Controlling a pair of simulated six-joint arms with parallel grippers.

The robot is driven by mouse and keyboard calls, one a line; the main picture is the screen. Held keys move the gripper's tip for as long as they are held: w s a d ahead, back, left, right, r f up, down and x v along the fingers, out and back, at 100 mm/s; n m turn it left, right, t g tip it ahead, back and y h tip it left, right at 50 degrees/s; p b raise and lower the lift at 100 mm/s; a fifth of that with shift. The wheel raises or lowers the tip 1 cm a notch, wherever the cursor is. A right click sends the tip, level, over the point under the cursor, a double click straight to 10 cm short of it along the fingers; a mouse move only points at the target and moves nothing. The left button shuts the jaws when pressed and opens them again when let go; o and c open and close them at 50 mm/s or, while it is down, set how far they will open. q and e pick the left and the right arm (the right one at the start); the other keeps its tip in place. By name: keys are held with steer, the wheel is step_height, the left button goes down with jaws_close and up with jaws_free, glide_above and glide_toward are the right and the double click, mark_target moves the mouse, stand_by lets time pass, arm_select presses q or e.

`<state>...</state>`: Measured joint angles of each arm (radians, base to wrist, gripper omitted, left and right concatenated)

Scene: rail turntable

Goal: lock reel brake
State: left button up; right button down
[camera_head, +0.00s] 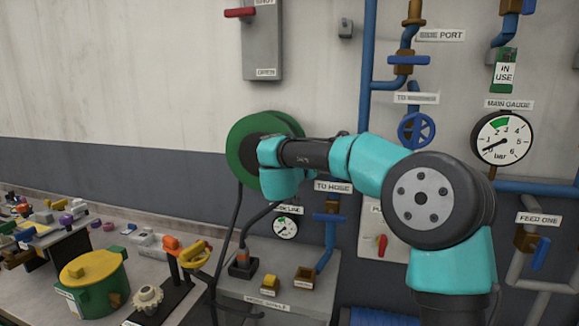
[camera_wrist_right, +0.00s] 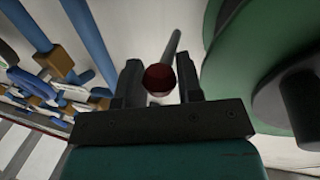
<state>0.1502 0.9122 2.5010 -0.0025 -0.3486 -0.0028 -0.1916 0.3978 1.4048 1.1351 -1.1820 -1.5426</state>
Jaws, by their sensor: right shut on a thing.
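The green hose reel (camera_head: 238,148) is mounted on the wall behind my right wrist in the head view, and its discs (camera_wrist_right: 245,62) fill the right side of the right wrist view. A lever with a dark red round knob (camera_wrist_right: 159,78) and a grey rod (camera_wrist_right: 171,46) shows beside the reel; I take it for the brake lever. My right gripper (camera_wrist_right: 160,72) is shut on this lever, with one finger on each side of the knob. In the head view, my right wrist hides the lever and the fingertips. My left gripper is not in view.
Blue pipes, a blue valve wheel (camera_head: 416,130) and a main gauge (camera_head: 502,138) are on the wall at right. Below the reel stand a small gauge (camera_head: 285,227) and a grey bench block (camera_head: 290,293). A green pot (camera_head: 98,290) and small parts crowd the left bench.

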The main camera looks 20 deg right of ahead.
steer(key=shift+r, duration=1.35)
steer(key=c, duration=1.1)
jaws_free()
steer(key=shift+f, duration=0.1)
steer(key=shift+s+a, duration=0.1)
steer(key=v, duration=1.7)
steer(key=shift+s+a, duration=0.1)
steer(key=shift+f, duration=0.1)
